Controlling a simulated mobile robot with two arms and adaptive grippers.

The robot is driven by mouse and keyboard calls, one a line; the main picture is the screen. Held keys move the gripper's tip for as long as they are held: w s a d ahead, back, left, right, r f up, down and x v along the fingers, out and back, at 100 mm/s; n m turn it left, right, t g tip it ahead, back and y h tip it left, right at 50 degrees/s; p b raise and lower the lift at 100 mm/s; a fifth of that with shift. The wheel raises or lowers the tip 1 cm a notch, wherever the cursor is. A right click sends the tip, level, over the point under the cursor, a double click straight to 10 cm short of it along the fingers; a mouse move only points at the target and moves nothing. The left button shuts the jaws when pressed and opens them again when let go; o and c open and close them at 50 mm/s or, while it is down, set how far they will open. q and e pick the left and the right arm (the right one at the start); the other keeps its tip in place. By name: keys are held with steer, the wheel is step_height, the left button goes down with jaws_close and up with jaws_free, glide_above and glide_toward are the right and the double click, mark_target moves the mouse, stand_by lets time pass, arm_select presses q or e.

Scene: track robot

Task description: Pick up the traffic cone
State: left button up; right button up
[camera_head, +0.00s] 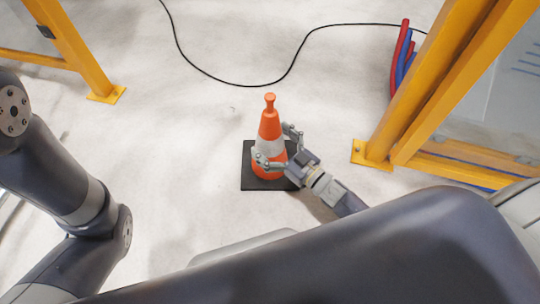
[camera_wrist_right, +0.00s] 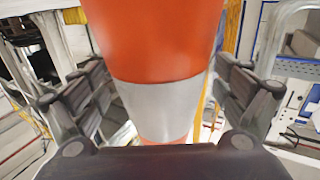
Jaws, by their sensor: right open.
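The traffic cone (camera_head: 269,126) stands upright in the head view, orange with a pale band and a black square base (camera_head: 257,182). My right gripper (camera_head: 275,147) is open, with its fingers on either side of the cone's banded middle. In the right wrist view the cone (camera_wrist_right: 155,40) fills the centre, between the two dark fingers of my right gripper (camera_wrist_right: 160,95). Gaps show between the fingers and the cone there. My left gripper is not in view; only part of my left arm shows at the left of the head view.
A black cable (camera_head: 225,83) runs across the pale floor behind the cone. Yellow frame posts stand at the right (camera_head: 420,90) and upper left (camera_head: 75,50). Red and blue tubes (camera_head: 402,62) lean by the right post. Floor left of the cone is clear.

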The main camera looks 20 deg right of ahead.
steer(key=shift+w+a, duration=0.1)
steer(key=shift+w, duration=0.1)
steer(key=c, duration=2)
steer(key=shift+r, duration=0.15)
steer(key=shift+c, duration=0.9)
